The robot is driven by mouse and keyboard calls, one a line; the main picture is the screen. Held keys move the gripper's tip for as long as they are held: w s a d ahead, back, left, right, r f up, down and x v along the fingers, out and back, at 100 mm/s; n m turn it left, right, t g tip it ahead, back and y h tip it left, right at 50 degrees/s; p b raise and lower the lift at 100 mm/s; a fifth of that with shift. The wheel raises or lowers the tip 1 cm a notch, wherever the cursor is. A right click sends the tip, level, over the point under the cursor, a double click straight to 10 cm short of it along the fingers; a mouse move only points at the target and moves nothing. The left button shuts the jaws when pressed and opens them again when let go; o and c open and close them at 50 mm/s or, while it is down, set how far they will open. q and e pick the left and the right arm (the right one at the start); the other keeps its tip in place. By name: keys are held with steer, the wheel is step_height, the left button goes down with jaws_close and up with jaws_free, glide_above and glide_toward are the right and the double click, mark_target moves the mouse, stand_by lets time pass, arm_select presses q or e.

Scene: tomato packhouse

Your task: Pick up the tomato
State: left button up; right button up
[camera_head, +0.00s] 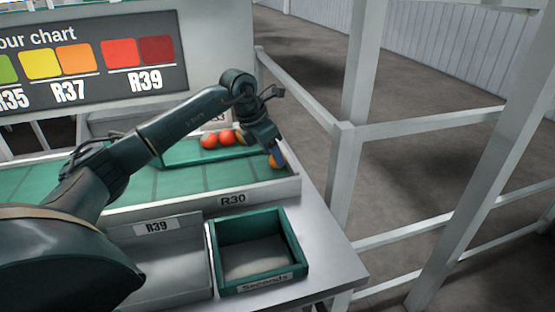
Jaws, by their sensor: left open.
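I cannot tell whether the fingers touch the tomato. Two red tomatoes, one on the left (208,141) and one to its right (226,137), sit farther back, beside an orange one (239,138) that is partly covered by my arm. My right gripper is not in view.
A green-rimmed "Seconds" crate (292,250) stands empty in front, with a grey R39 bin (165,232) to its left. The belt has a pale front rail (270,193) labelled R30. A colour chart (95,62) stands behind. White posts and railings (345,165) rise at the right.

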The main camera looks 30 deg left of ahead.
arm_select(q)
steer(key=shift+x, duration=1.2)
steer(key=c, duration=0.5)
steer(key=shift+r, duration=0.1)
